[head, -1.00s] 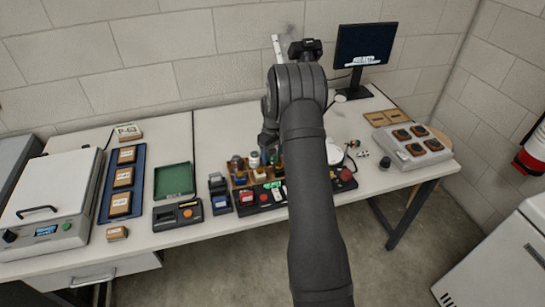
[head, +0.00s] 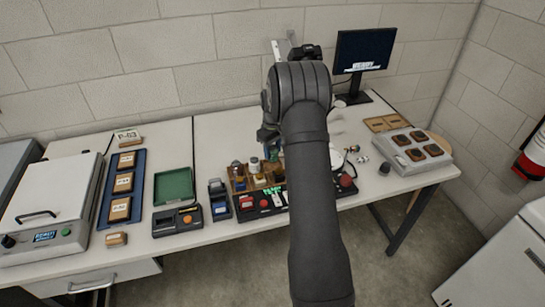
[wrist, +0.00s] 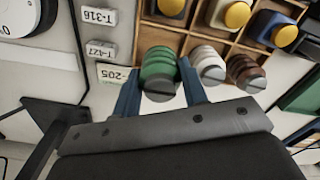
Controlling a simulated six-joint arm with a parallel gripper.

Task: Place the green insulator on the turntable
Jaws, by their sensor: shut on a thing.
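The green insulator (wrist: 158,72) is a ribbed green piece with a grey slotted end, in the wrist view. My gripper (wrist: 160,88) is shut on it, with a blue finger on each side. It is at the end of a row with a white and a brown insulator, at the edge of the wooden compartment tray (wrist: 228,43). I cannot tell whether it is clear of its compartment. The turntable seems to be the white disc (wrist: 14,25) with a marked scale, cut off at the top left of the wrist view. In the head view my arm hides most of this area.
White (wrist: 208,66) and brown (wrist: 246,72) insulators stand close to the right of my gripper. Tag labels (wrist: 100,15) lie to its left. In the head view, a monitor (head: 363,50) stands at the back and a grey box with dark pads (head: 416,150) at the right.

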